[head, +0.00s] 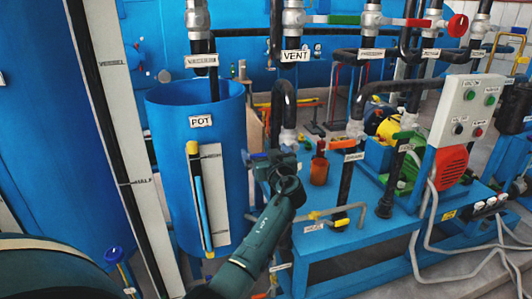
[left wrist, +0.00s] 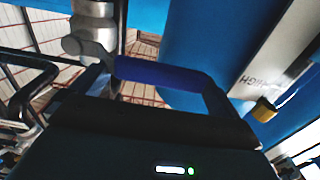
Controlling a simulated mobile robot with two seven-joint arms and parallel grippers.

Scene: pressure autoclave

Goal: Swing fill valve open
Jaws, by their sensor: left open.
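A blue valve handle (left wrist: 165,75) lies across the space in front of my left gripper in the left wrist view. It joins a grey metal valve body (left wrist: 92,35) at its left end. I cannot read a label that names it the fill valve. My left gripper (head: 266,158) is beside the blue pot (head: 168,120) in the head view, at the pipework on its right. The gripper is open, with its fingers around or just short of the handle; I cannot tell whether they touch it. The arm hides part of the valve in the head view. My right gripper is not in view.
Pipes labelled VENT (head: 295,56) rise behind the gripper. A control box (head: 468,108) stands at the right. A large blue vessel (head: 50,120) fills the left.

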